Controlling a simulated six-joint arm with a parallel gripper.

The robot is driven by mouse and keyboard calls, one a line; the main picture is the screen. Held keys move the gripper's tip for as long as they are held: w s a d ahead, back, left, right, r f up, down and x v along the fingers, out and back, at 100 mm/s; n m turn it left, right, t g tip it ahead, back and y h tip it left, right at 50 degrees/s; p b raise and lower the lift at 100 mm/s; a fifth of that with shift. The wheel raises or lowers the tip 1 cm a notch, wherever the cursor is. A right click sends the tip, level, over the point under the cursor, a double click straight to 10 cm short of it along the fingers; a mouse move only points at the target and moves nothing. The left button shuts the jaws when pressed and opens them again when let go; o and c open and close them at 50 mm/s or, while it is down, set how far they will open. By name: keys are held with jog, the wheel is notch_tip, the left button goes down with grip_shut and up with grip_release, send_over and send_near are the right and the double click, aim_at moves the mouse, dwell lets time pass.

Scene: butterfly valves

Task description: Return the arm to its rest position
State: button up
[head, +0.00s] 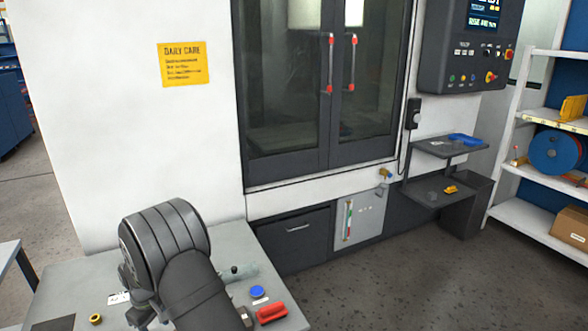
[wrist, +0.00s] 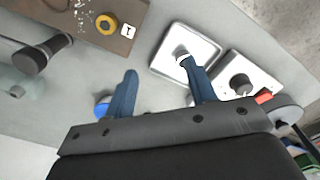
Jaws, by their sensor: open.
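My gripper (wrist: 159,68) shows in the wrist view with its two blue fingers spread apart. Nothing sits between them; the grey bench top is behind. In the head view my dark arm rises over the bench at the lower left and hides the gripper. In the wrist view a white square plate with a small round fitting (wrist: 181,52) lies beyond the right finger, partly covered by it. A second white plate with a dark knob (wrist: 240,85) lies to its right. I cannot tell whether either is a butterfly valve.
The bench (head: 228,240) carries a blue disc (head: 257,292), a red handle (head: 271,314) and a yellow ring (head: 96,319). Behind stands a white machine (head: 130,130) with dark doors. A control panel (head: 465,50) and shelves (head: 535,215) stand right. The floor at lower right is clear.

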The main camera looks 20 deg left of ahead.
jog(key=w+d+r+m, duration=0.25)
jog(key=w+d, duration=0.45)
jog(key=d, duration=0.4)
jog(key=w+d+r+m, duration=0.25)
jog(key=w+d, duration=0.45)
jog(key=d, duration=0.4)
jog(key=shift+n, duration=0.3)
jog(key=s+a+f, duration=0.1)
jog(key=a, duration=0.2)
jog(key=s+a+f, duration=0.1)
jog(key=a+f, duration=0.1)
jog(key=a, duration=0.1)
jog(key=s+a+f, duration=0.1)
jog(key=a+f, duration=0.1)
jog(key=a, duration=0.2)
jog(key=shift+f, duration=0.25)
jog(key=shift+s+a+f, duration=0.15)
jog(key=shift+a+f, duration=0.45)
jog(key=shift+f, duration=0.1)
